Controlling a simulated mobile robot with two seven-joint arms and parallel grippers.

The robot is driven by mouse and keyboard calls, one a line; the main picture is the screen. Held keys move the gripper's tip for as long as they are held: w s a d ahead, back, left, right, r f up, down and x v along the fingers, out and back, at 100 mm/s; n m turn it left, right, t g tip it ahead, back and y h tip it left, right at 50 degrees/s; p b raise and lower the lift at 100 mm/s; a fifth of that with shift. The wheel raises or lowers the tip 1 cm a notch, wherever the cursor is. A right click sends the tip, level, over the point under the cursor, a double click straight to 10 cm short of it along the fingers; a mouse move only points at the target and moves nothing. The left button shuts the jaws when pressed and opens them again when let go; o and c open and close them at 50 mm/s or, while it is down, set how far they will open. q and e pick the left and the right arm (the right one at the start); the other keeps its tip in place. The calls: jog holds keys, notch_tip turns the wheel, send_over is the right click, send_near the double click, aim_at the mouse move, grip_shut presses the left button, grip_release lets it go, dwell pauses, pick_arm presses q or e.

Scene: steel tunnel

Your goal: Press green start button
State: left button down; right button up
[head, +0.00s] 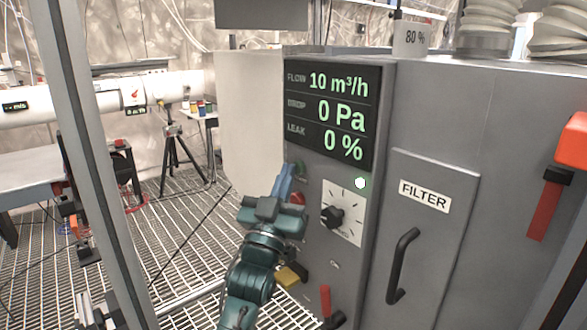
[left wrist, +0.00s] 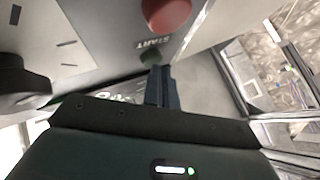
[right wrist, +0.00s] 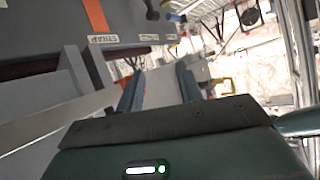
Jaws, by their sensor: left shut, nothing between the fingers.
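The green start button (left wrist: 150,57) shows in the left wrist view under the START label, partly covered by my fingertips. A larger red button (left wrist: 167,12) is beside the label; it also shows in the head view (head: 299,170). My left gripper (head: 285,176) is shut and empty, with its blue fingers at the left edge of the grey machine's front. In the left wrist view its tips (left wrist: 159,68) are at the green button; I cannot tell whether they touch. My right gripper (right wrist: 160,80) is open and empty in the right wrist view.
The display (head: 333,112) reads flow 10 m³/h, 0 Pa and leak 0 %. A FILTER door (head: 430,240) with a black handle is to the right. Grating floor lies left.

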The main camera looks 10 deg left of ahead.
pick_arm(q)
jog(key=shift+w+d, duration=0.1)
jog(key=shift+d, duration=0.05)
dwell(0.4)
jog(key=shift+s+a+p, duration=0.2)
jog(key=shift+p, duration=0.1)
jog(key=s+a+p, duration=0.2)
jog(key=s+a, duration=0.1)
jog(key=s, duration=0.1)
jog(key=shift+s+a, duration=0.4)
dwell(0.5)
jog(key=shift+f, duration=0.1)
